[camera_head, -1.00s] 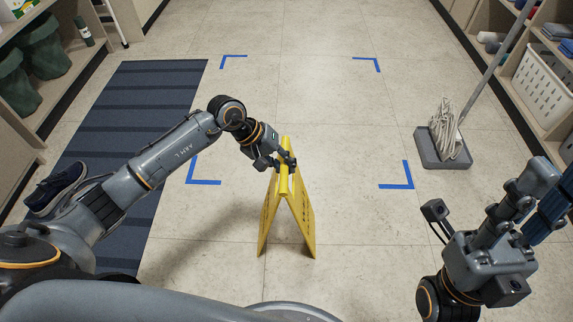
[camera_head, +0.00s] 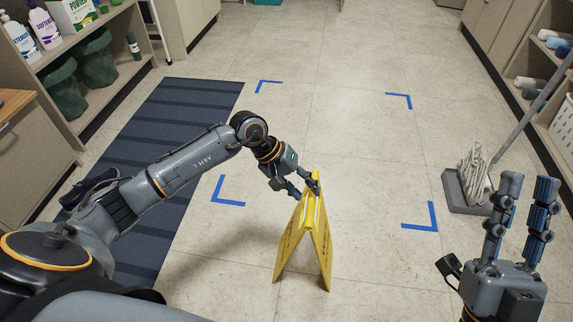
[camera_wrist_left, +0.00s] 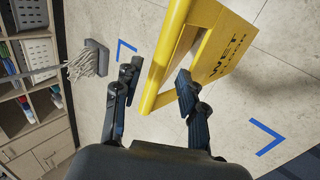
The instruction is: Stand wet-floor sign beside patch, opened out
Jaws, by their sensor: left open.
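The yellow wet-floor sign (camera_head: 306,245) stands upright on the tile floor, its two panels spread into an A-shape. It is near the front edge of the patch (camera_head: 325,150), a floor area marked by blue tape corners. My left gripper (camera_head: 304,190) is at the sign's top edge. In the left wrist view its open fingers (camera_wrist_left: 155,88) lie on either side of the sign's top (camera_wrist_left: 165,70), with a gap visible. My right gripper (camera_head: 520,222) is raised at the right, its fingers apart and empty, away from the sign.
A mop on a grey base (camera_head: 468,190) stands right of the patch. Shelves line both sides. The floor inside the tape corners is clear.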

